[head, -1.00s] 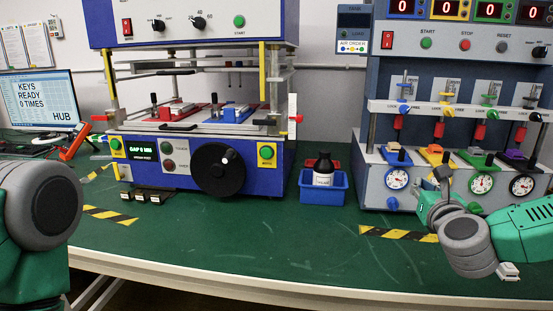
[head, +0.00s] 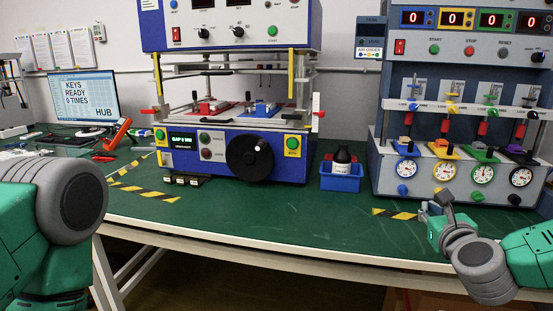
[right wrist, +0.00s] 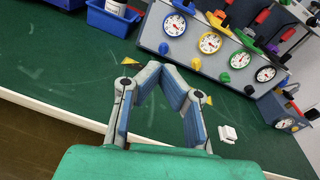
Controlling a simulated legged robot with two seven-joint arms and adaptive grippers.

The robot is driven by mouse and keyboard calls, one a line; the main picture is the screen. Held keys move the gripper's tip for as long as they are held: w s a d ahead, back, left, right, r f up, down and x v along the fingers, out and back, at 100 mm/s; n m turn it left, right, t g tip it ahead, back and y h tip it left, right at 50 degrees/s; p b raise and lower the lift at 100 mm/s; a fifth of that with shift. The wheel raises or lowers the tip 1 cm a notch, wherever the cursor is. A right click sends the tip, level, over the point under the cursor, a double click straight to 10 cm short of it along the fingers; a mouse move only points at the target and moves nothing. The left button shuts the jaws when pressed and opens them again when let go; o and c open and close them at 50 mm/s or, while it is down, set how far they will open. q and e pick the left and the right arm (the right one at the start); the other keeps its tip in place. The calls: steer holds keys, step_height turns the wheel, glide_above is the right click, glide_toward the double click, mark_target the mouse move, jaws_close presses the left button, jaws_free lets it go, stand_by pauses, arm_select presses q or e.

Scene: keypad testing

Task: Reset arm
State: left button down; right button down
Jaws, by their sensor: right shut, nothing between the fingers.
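My right gripper (head: 437,205) is at the front right of the green bench, in front of the four-station tester. In the right wrist view, its fingers (right wrist: 160,70) come together at the tips with nothing between them. The fingertips point toward the tester's dials and appear apart from it. My left arm fills the lower left of the head view; its gripper is out of the picture.
The four-station tester (head: 385,178) stands at the right; a blue press (head: 215,165) stands in the middle. A small white block (right wrist: 228,133) lies near my right gripper. The front middle bench is clear.

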steer(key=s+a+f+n+g+y, duration=0.35)
steer(key=s+a+f+n, duration=0.25)
steer(key=s+f+n, duration=0.5)
steer(key=s+a+f+n+g+y, duration=0.2)
steer(key=s+a+f+n+g, duration=0.35)
steer(key=f+n, duration=0.55)
steer(key=s+d+f+n+g+h, duration=0.1)
steer(key=s+d+f+n+g, duration=0.1)
steer(key=s, duration=0.5)
steer(key=s+d+f+n+g+h, duration=0.1)
steer(key=s+f+n+g, duration=0.1)
steer(key=s+f+n, duration=0.3)
steer(key=s+d+f+n+g+h, duration=0.1)
steer(key=s+d+f+n+g, duration=0.1)
steer(key=s+n, duration=0.5)
steer(key=s+f+g, duration=0.1)
steer(key=s+f, duration=0.1)
steer(key=s, duration=0.2)
steer(key=shift+s+d+f, duration=0.2)
steer(key=shift+d, duration=0.1)
